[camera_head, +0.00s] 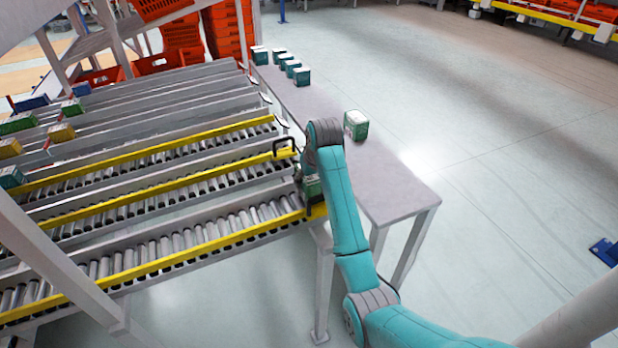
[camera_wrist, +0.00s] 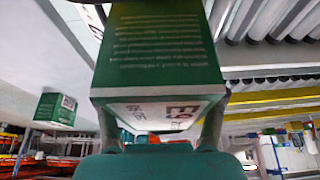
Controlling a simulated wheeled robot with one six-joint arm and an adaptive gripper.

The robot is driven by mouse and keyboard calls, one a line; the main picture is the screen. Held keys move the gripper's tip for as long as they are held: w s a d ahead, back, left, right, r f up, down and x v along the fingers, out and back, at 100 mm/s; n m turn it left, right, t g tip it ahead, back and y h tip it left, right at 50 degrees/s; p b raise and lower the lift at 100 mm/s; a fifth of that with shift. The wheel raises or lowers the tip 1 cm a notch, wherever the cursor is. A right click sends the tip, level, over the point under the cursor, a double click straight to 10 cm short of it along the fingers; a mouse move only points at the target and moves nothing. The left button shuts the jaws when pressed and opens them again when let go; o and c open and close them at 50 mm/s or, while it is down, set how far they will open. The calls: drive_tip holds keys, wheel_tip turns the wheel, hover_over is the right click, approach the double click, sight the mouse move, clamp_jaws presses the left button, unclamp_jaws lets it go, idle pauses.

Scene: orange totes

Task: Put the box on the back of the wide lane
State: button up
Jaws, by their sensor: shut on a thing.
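My gripper (camera_head: 311,190) is at the right end of the front roller lane (camera_head: 180,242), which looks like the wide one, partly hidden behind my arm. It is shut on a green and white box (camera_head: 312,186), held at that lane end near the yellow rail. In the wrist view the box (camera_wrist: 165,45) fills the upper middle, with a finger of my gripper (camera_wrist: 163,112) on each side. I cannot tell whether the box touches the rollers.
A grey table (camera_head: 400,190) stands right of the lanes. One green box (camera_head: 356,125) stands on it, with several more (camera_head: 301,76) at its far end. A narrower lane (camera_head: 150,182) lies behind the front one. Coloured boxes (camera_head: 62,133) sit at the left. The front lane's visible rollers are clear.

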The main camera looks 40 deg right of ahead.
drive_tip(key=o, duration=1.3)
drive_tip(key=shift+o, duration=0.2)
drive_tip(key=shift+v, duration=3.75)
